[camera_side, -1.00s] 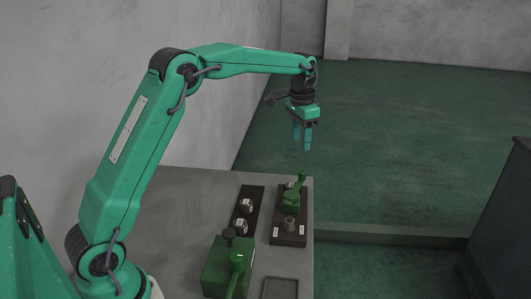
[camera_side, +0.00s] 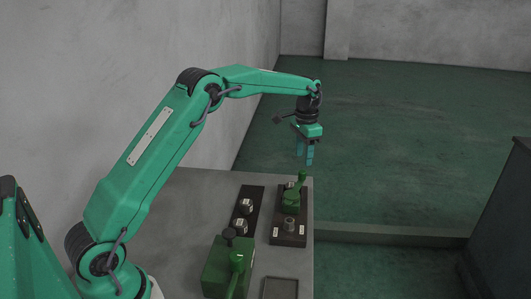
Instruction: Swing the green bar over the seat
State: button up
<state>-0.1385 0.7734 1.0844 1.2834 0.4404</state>
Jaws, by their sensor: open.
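The green bar (camera_side: 293,198) is on the dark base plate (camera_side: 276,234) at the right side of the grey table, with a knob end pointing up and back. A grey cylindrical seat (camera_side: 290,226) stands on the same plate, in front of the bar and apart from it. My gripper (camera_side: 305,160) is open and empty, pointing down, just above and behind the bar's raised end. From this view I cannot tell whether the fingers touch it.
A green box with a lever (camera_side: 217,268) and black knob stands at the table's front. A dark strip (camera_side: 248,207) holds labelled grey pieces to the left. A shallow tray (camera_side: 281,288) lies at front right.

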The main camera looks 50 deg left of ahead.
aim_at(302, 171)
jog(key=shift+f, duration=2.65)
jog(key=shift+c, duration=0.5)
grip_shut()
